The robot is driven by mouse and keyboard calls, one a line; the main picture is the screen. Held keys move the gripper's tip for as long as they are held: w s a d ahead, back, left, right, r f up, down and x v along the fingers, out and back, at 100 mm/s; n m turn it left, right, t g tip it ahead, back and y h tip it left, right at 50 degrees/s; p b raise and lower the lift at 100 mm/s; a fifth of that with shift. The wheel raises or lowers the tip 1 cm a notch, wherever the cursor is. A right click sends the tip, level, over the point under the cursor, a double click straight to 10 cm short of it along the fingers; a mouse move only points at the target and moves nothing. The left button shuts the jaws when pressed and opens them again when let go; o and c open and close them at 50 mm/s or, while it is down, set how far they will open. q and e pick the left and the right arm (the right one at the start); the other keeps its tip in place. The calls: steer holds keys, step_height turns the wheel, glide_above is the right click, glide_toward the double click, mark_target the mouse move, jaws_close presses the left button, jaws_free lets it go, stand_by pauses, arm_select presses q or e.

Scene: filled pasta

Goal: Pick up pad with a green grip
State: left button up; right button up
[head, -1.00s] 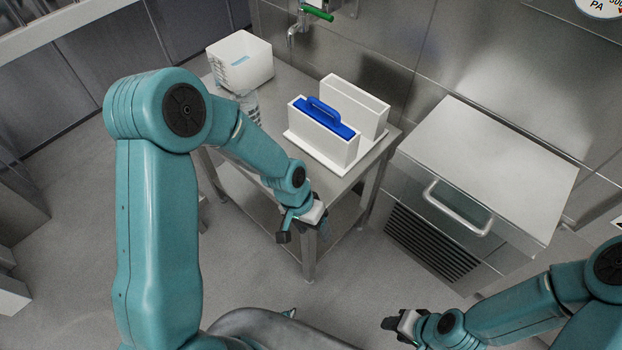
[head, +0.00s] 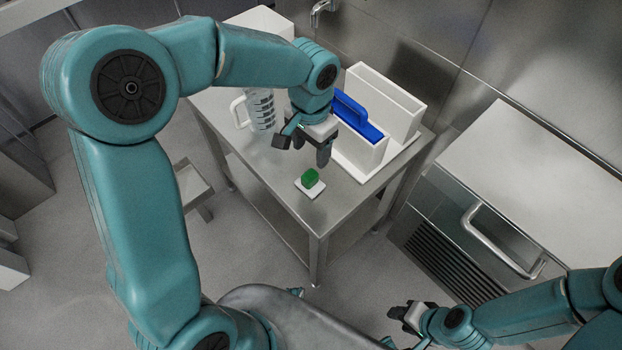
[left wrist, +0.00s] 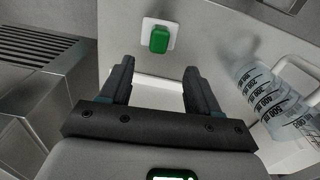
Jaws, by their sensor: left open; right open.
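The pad with a green grip (head: 310,179) lies on the near part of the steel table; its base is a small white square. It also shows in the left wrist view (left wrist: 158,38), beyond my fingertips. My left gripper (head: 303,150) is open and empty, above the table just behind the pad in the head view. In the left wrist view its two fingers (left wrist: 155,75) stand apart with nothing between them. My right gripper (head: 402,318) is at the lower right in the head view, away from the table.
White bins (head: 385,100), one holding a blue-handled item (head: 356,116), stand on a white tray right of my left gripper. A clear measuring jug (head: 261,110) stands to its left. A steel cabinet (head: 540,190) is at the right. The table's front corner is clear.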

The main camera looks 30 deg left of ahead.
mark_target(311, 174)
arm_select(q)
step_height(311, 174, down, 10)
steer(key=shift+s+d+r+b, duration=0.1)
steer(key=shift+r+b, duration=0.05)
steer(key=shift+b, duration=0.2)
steer(key=shift+s, duration=0.1)
steer(key=c, duration=1)
